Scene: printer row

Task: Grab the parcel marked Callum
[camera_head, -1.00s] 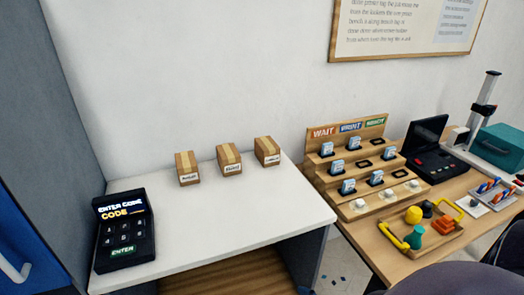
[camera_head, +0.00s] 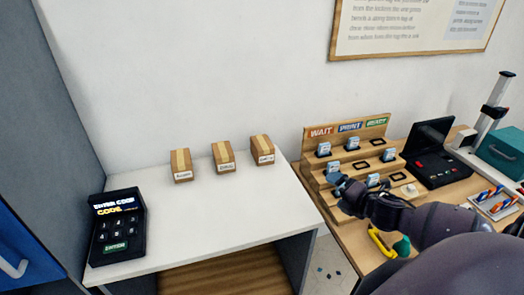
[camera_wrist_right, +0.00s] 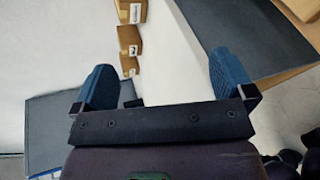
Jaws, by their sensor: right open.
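Three small brown cardboard parcels with pale tape stand in a slanting row on the white table: a left parcel (camera_head: 181,165), a middle parcel (camera_head: 223,156) and a right parcel (camera_head: 262,150). Each has a white front label, too small to read surely, so I cannot tell which says Callum. My right gripper (camera_head: 341,186) is right of the parcels, in front of the stepped wooden rack. In the right wrist view, my right gripper (camera_wrist_right: 166,80) is open and empty, with parcels (camera_wrist_right: 130,38) beyond its fingers. My left gripper is not in view.
A black keypad (camera_head: 117,228) reading "ENTER CODE" stands at the white table's left end. The wooden rack (camera_head: 312,150) with blue-white pieces stands on a wooden table to the right. The white table (camera_head: 205,215) is clear in front of the parcels.

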